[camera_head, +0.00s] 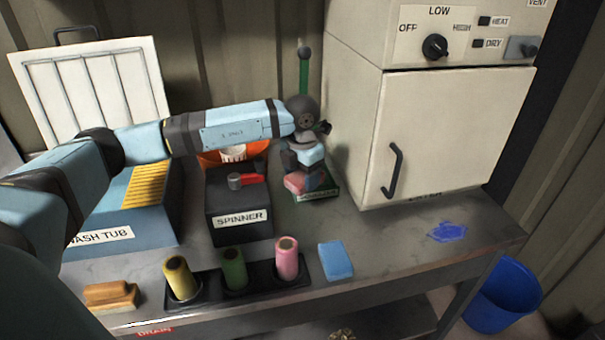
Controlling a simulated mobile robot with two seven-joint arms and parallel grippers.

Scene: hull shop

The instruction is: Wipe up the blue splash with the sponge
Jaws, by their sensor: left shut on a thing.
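The blue splash (447,232) is a flat, irregular patch on the grey bench top, in front of the white cabinet. My left gripper (304,180) points down at the back of the bench, left of the cabinet. It is shut on a pink block (295,184) that looks like the sponge, low over a small green tray (327,194). The fingers partly hide the block, and I cannot tell whether it still touches the tray. The splash is well to the right of this gripper. My right gripper is not in view.
The white cabinet (450,130) stands right of my gripper. A spinner (240,212) and wash tub (150,215) stand left. Pink (287,258), green (235,268) and yellow (180,278) rolls, a blue block (335,261) and a brush (111,296) line the front. Bench around the splash is clear.

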